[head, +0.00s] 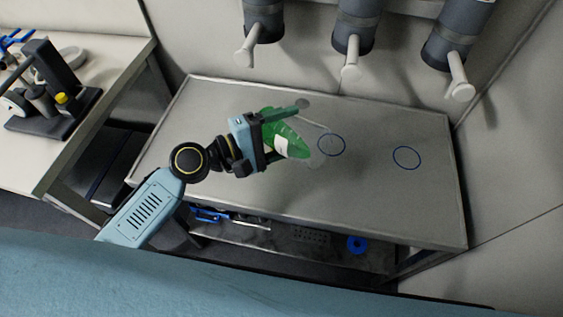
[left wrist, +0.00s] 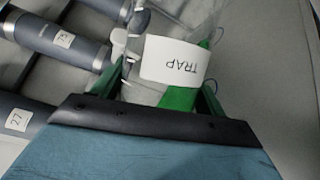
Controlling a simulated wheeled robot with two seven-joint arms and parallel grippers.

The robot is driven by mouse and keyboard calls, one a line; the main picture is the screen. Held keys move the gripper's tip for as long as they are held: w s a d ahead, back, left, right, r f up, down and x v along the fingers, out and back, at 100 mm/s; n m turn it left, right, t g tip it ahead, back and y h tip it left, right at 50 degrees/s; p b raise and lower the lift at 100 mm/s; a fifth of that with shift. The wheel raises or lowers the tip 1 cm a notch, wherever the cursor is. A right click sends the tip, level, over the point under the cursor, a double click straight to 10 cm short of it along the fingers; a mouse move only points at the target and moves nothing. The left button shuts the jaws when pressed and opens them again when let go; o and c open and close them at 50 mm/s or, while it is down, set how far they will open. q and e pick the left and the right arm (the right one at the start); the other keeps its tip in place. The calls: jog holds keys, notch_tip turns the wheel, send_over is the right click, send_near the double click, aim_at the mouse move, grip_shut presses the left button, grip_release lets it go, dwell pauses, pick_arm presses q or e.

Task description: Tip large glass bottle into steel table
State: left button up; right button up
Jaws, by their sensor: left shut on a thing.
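The large glass bottle (head: 294,147) is clear, with green contents and a white label; the label reads TRAP in the left wrist view (left wrist: 172,62). My left gripper (head: 280,133) is shut on the bottle, which is strongly tilted, with its clear part towards the right in the head view. The grey steel table (head: 220,105) lies below it. The head view does not clearly show how high above the table the bottle is. Part of the bottle is hidden by the gripper. My right gripper is not in view.
Two blue rings mark the tabletop, one beside the bottle (head: 331,145) and one further right (head: 406,157). Three dark cylinders with pale spouts, including the middle one (head: 357,25), hang above the back edge. A bench (head: 120,75) with equipment stands at left. The table's right side is clear.

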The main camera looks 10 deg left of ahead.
pick_arm(q)
jog(key=shift+r, duration=0.1)
jog(key=shift+w+a+r+n+t+h+b, duration=0.25)
jog(key=shift+r+n+h+b, duration=0.25)
jog(key=shift+n, duration=0.3)
jog(key=shift+a+r+n, duration=0.15)
jog(key=shift+r+n, duration=0.05)
jog(key=shift+n, duration=0.1)
dwell(2.5)
jog(key=shift+w+a+r+n, duration=0.1)
jog(key=shift+a+r+n, duration=0.1)
jog(key=shift+r+n, duration=0.1)
dwell(0.5)
jog(key=shift+s+d+f+m+y, duration=0.15)
jog(key=shift+d+f+m, duration=0.1)
jog(key=shift+f+m, duration=0.25)
jog(key=shift+s+d+f+m+y, duration=0.15)
jog(key=shift+d+f+m, duration=0.1)
jog(key=shift+m, duration=0.35)
jog(key=shift+d+f+m+p, duration=0.1)
jog(key=shift+f+m+p, duration=0.2)
jog(key=shift+f+m, duration=0.1)
